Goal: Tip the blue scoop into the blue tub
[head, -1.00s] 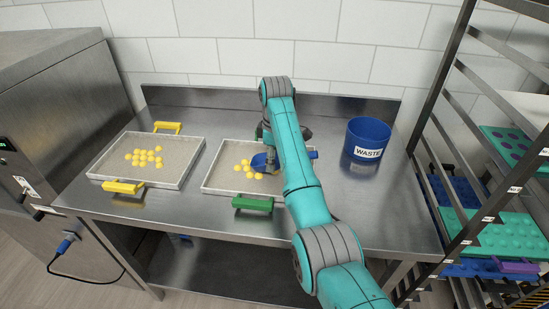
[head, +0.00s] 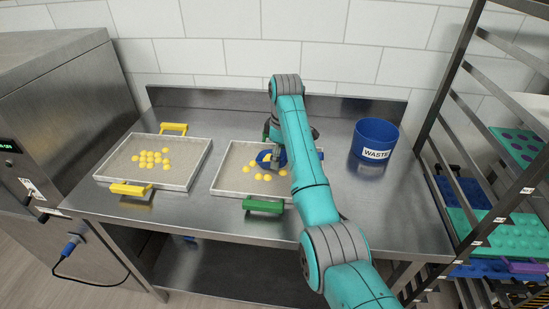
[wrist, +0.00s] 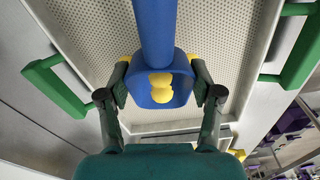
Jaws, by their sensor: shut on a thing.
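The blue scoop (head: 264,154) is over the green-handled tray (head: 218,182) in the head view. In the wrist view the scoop (wrist: 155,30) has its handle toward the top and yellow gummies (wrist: 161,86) inside its bowl. My gripper (wrist: 160,84) is shut on the scoop, with a finger on each side of the bowl. My arm hides part of the scoop and tray in the head view. The blue tub (head: 368,137), labelled WASTE, stands upright on the table to the right of the tray, apart from the scoop.
Several loose yellow gummies (head: 258,177) lie in the green-handled tray. A yellow-handled tray (head: 183,180) with gummies stands to the left. A rack (head: 448,130) with coloured moulds is at the right, and a steel machine (head: 60,100) at the left. Bare table surrounds the tub.

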